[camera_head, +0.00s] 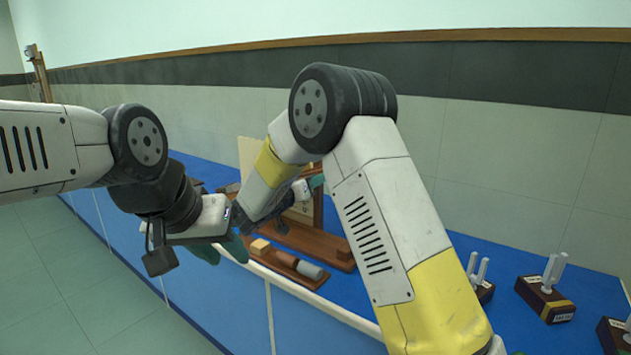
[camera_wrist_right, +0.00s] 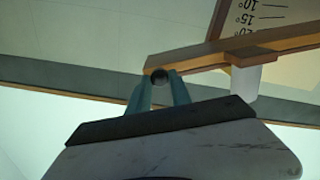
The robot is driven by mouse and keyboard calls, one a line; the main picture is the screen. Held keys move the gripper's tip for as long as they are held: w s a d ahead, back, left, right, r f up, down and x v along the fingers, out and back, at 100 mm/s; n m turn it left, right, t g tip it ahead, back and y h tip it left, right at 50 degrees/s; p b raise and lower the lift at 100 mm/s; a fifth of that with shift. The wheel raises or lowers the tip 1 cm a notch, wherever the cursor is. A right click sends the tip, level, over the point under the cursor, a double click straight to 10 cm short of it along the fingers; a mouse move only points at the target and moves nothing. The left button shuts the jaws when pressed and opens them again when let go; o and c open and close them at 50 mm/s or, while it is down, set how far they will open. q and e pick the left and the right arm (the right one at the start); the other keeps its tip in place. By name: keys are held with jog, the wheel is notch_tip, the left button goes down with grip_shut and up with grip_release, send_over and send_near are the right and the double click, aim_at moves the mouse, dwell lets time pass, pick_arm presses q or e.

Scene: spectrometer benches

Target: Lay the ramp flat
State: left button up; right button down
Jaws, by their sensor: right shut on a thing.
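The ramp (camera_wrist_right: 205,62) is a wooden beam that runs tilted across the right wrist view, beside a pale angle scale (camera_wrist_right: 262,18) marked 10°, 15° and 20°. My right gripper (camera_wrist_right: 158,88) has its teal fingers closed on a dark round knob (camera_wrist_right: 160,76) at the ramp's end. In the head view my right gripper (camera_head: 314,184) is at the wooden ramp stand (camera_head: 310,238), and my forearm hides much of the ramp. My left gripper (camera_head: 222,250) is at the bench's front edge, teal fingers apart, with nothing seen between them.
Tuning forks on dark wooden blocks (camera_head: 545,296) stand at the right on the blue bench top (camera_head: 505,262). A wall runs behind the bench.

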jog(key=shift+f, duration=0.15)
dwell(0.5)
jog(key=s+d+f+m, duration=0.1)
jog(key=f, duration=0.6)
jog(key=d+f+m, duration=0.1)
jog(key=f, duration=0.6)
jog(key=s+d+f+m, duration=0.1)
jog(key=f+m, duration=0.1)
jog(key=f, duration=0.5)
jog(key=shift+s+d, duration=0.35)
jog(key=c, duration=1.2)
grip_release()
jog(key=shift+v, duration=3.9)
